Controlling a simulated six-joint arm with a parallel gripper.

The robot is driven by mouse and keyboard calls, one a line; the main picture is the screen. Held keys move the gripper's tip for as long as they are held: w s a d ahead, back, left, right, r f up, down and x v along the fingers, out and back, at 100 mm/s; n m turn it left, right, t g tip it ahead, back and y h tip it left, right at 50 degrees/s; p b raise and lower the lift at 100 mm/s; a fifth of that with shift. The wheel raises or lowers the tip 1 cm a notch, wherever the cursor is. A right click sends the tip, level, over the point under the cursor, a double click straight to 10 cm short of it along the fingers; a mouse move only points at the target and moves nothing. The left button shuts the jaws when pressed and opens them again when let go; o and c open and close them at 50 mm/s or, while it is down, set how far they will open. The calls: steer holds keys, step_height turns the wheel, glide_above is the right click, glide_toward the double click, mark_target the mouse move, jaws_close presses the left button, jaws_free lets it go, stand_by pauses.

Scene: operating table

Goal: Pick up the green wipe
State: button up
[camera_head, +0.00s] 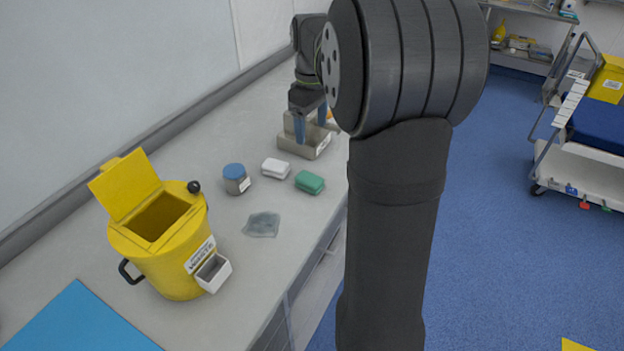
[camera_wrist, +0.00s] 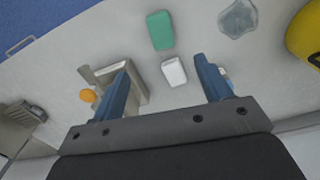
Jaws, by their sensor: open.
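The green wipe (camera_head: 309,182) is a small green block lying flat on the grey counter, right of a white block (camera_head: 276,168). In the wrist view the green wipe (camera_wrist: 160,30) lies at the top, beyond the white block (camera_wrist: 174,72). My gripper (camera_head: 312,122) is over the metal tray (camera_head: 303,147) at the back of the counter, away from the green wipe. In the wrist view my gripper (camera_wrist: 164,76) has its two blue fingers wide apart with nothing held between them.
A jar with a blue lid (camera_head: 236,178) and a crumpled translucent piece (camera_head: 262,224) lie near the wipe. A yellow waste bin (camera_head: 168,250) with a raised lid stands at the left. A blue mat (camera_head: 78,322) lies in front. An orange item (camera_wrist: 88,96) is by the tray.

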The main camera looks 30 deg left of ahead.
glide_above(309, 178)
steer(key=f, duration=1)
steer(key=shift+d+f, duration=0.3)
steer(key=shift+f, duration=0.05)
steer(key=shift+a+f, duration=0.15)
steer(key=shift+f, duration=1.2)
steer(key=shift+a+f, duration=0.1)
steer(key=shift+f, duration=1.25)
steer(key=shift+c, duration=0.2)
steer(key=c, duration=1)
